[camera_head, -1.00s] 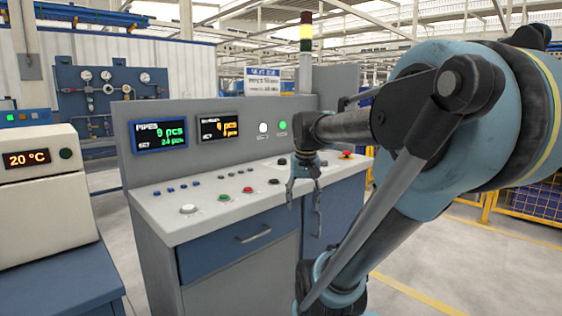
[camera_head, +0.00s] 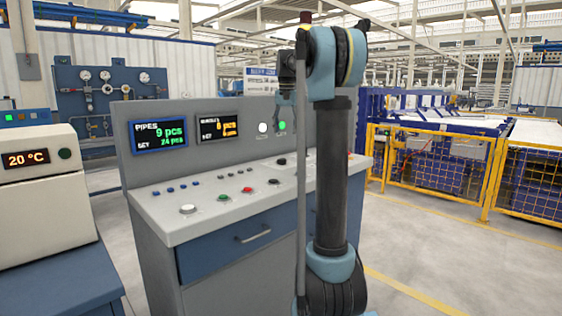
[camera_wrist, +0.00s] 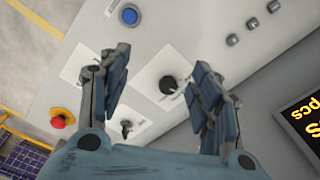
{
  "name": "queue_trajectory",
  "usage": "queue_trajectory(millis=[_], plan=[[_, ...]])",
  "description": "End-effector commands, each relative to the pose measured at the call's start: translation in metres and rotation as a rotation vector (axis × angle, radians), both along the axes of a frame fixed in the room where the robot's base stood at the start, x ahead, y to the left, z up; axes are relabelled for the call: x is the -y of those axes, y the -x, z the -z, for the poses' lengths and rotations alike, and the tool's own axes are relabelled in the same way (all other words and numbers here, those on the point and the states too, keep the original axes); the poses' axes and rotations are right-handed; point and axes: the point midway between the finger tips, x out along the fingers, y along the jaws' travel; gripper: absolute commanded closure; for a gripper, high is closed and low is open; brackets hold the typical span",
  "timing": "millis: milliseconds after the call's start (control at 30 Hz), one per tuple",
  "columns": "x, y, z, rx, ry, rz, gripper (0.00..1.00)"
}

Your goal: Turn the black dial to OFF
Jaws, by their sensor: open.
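In the wrist view a black dial (camera_wrist: 168,85) sits on a white label plate on the grey panel. My gripper (camera_wrist: 160,62) is open around the dial's place in the picture, one finger to each side. The dial appears apart from both fingers; the height of the fingers above it is hard to judge. A second, smaller black switch (camera_wrist: 126,128) sits on another label lower left, near the left finger. The label text is too small to read.
The console (camera_head: 190,225) has several small buttons on its top. In the wrist view a blue button (camera_wrist: 129,16) lies above the gripper and a red mushroom button (camera_wrist: 58,122) to its left. A display (camera_wrist: 302,122) is at right. Yellow fencing (camera_head: 440,165) stands to the right.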

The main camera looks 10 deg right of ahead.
Motion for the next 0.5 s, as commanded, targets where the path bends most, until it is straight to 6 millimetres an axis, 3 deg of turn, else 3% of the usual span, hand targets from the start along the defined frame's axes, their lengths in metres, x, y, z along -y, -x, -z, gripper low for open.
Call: queue_trajectory(millis=[33,200,333,500], plan=[[0.0,-0.019,-0.003,-0.005,-0.001,0.014,0.42],[0.0,-0.069,-0.009,-0.022,-0.003,0.064,0.42],[0.0,-0.1,-0.009,-0.034,-0.003,0.097,0.42],[-0.001,-0.124,-0.008,-0.043,-0.004,0.125,0.42]])
